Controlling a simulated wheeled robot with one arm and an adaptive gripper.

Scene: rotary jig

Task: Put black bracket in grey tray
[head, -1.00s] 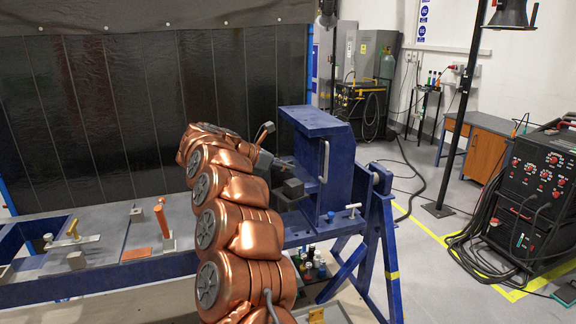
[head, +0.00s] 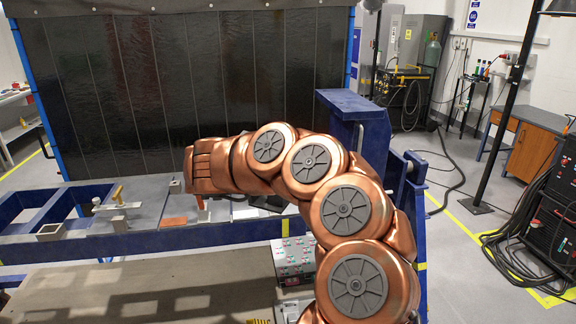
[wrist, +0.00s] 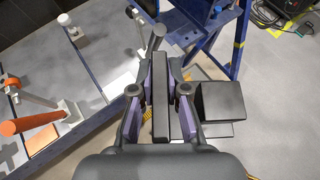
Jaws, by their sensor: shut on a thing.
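My gripper (wrist: 160,85) shows in the wrist view, its fingers closed on a long dark bar, which I take to be part of the black bracket (wrist: 161,110). A dark box-shaped piece (wrist: 221,102) shows just right of the fingers; I cannot tell whether it joins the bar. In the head view my copper arm hides the gripper. A dark piece (head: 266,202) shows just below the arm over the bench. I cannot identify the grey tray for certain; a pale flat surface (wrist: 118,86) lies left of the fingers in the wrist view.
An orange-handled clamp (wrist: 36,122) stands left of the gripper, beside an orange plate (head: 174,221). The blue jig frame (head: 355,105) rises at the right, partly behind my arm. A clamp with a pale handle (head: 118,196) stands farther left on the bench.

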